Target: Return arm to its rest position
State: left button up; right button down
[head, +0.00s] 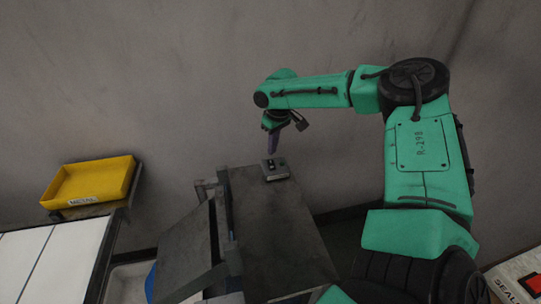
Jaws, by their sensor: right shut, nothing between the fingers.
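My right arm, green with black joints, rises at the right of the head view and bends over to the left. My right gripper (272,150) hangs at its end, pointing down. Its dark purplish fingers are shut with nothing between them. The fingertips are just above a small grey box with dark and light marks on top (275,169); I cannot tell whether they touch it. My left gripper is not in view.
The small box stands at the far end of a dark bench top (275,235), otherwise bare. A tilted dark panel (187,252) is left of it. A yellow bin marked METAL (90,182) stands at left behind a white table (45,265). A partly seen SEAL-marked box (515,284) is at lower right.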

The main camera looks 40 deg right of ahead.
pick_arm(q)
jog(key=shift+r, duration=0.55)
pick_arm(e)
jog(key=shift+r, duration=0.65)
